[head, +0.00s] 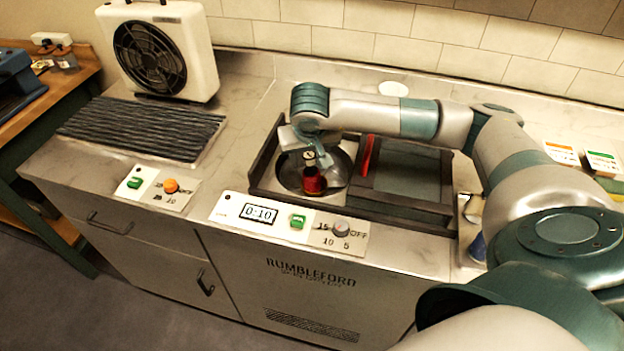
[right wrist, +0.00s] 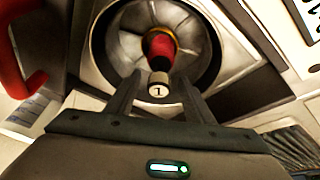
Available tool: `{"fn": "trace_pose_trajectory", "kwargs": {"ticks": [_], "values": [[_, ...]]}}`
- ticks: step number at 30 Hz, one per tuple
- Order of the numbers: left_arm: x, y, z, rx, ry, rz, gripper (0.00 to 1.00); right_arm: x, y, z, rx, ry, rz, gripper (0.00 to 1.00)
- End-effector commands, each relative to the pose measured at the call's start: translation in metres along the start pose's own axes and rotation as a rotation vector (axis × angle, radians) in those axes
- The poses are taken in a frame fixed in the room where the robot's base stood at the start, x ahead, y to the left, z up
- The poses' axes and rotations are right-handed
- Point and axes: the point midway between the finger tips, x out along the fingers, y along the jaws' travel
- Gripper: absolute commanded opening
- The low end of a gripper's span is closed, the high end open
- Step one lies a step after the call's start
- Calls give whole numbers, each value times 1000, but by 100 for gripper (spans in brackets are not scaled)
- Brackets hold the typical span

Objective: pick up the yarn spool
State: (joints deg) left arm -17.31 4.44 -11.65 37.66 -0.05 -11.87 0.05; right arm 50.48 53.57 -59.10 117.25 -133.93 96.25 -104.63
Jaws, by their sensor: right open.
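The yarn spool (head: 314,182) is red with a pale top and stands in the round metal bowl (head: 341,166) of the counter unit. In the right wrist view the spool (right wrist: 161,47) shows its end marked "1", just beyond the fingers. My right gripper (head: 308,153) is at the spool's top, pointing down into the bowl. In the right wrist view its two fingers (right wrist: 155,98) are apart, with the spool's marked end near the gap between them. I cannot tell whether they touch it. My left gripper is not in view.
A red handle (head: 368,155) stands beside the bowl, left of a dark lid (head: 408,172). Dark raised walls frame the bowl. A control panel (head: 290,220) reading 0:10 lies in front. A fan unit (head: 160,50) and a dark ribbed mat (head: 142,128) are at left.

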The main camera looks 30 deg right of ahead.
Motion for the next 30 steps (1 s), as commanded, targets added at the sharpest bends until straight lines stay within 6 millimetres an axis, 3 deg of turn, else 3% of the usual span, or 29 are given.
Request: {"fn": "trace_pose_trajectory", "kwargs": {"ticks": [8, 15, 28, 30], "values": [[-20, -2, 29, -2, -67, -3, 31, 29, 1, -1, 0, -4, 1, 48], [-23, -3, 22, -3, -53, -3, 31, 46, 1, -1, 0, -1, 1, 48], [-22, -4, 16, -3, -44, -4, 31, 46, 1, -1, 0, 0, 0, 48], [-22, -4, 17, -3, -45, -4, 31, 46, 1, -1, 0, 0, 0, 31]]}}
